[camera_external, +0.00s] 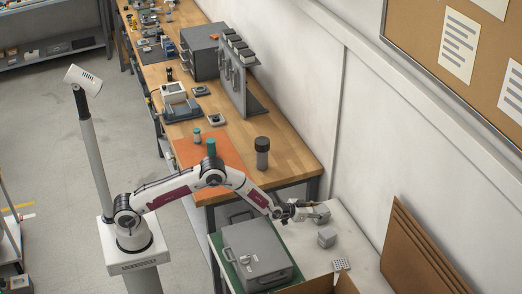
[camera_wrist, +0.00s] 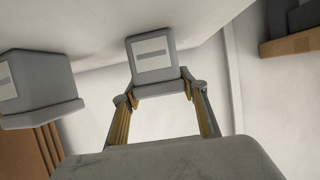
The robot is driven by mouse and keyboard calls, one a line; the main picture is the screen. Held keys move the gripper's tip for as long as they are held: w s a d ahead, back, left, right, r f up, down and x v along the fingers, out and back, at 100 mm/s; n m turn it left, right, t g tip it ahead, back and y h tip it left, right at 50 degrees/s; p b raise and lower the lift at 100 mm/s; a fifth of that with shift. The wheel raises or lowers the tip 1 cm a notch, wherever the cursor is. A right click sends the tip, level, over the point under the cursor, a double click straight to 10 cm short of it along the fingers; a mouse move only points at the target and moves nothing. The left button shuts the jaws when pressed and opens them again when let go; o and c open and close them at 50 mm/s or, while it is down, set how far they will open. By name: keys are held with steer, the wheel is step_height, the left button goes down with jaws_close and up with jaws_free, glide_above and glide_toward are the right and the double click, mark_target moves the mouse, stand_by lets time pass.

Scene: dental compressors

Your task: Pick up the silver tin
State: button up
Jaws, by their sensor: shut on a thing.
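A silver tin (camera_wrist: 152,58) with a pale label and a wider lid is between the two fingers of my gripper (camera_wrist: 161,88) in the wrist view. The fingers are shut on its lid end. In the external view my gripper (camera_external: 303,212) reaches over the white table with the tin (camera_external: 320,214) at its tip. I cannot tell whether the tin touches the table. A second, similar grey tin (camera_external: 327,238) stands on the table just in front of it. It also shows at the left in the wrist view (camera_wrist: 38,82).
A grey case (camera_external: 258,252) lies on a green mat left of the tins. A small light grid-like item (camera_external: 341,265) and an open cardboard box (camera_external: 318,285) are in front. Brown boards (camera_external: 420,252) lean on the wall at right. A wooden workbench (camera_external: 290,158) stands behind.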

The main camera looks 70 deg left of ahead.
mark_target(321, 208)
steer(key=shift+r, duration=0.2)
steer(key=shift+r, duration=4.85)
